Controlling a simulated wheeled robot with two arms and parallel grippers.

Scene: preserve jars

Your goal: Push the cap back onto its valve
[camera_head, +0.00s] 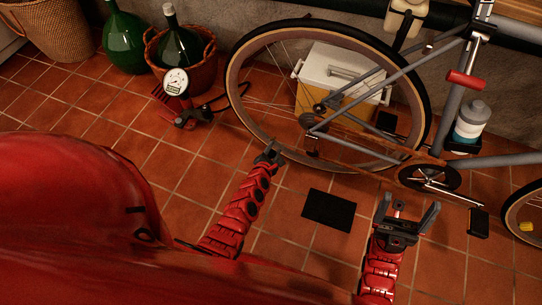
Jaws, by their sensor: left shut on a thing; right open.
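The bicycle's rear wheel (232,88) stands upright, with a black tyre and a tan rim. My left gripper (270,149) is at the wheel's lower left, beside or over the rim. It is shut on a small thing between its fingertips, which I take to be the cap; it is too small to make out. The valve cannot be made out either, so I cannot tell whether cap and valve touch. My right gripper (409,214) is open and empty over the floor, below the crank and pedal area.
A floor pump with a round gauge (176,81) stands left of the wheel. A white-lidded box (343,68) is behind the wheel. Green demijohns (126,42) and wicker baskets (48,28) are at the back left. A dark flat square (329,209) lies on the tiles between my arms.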

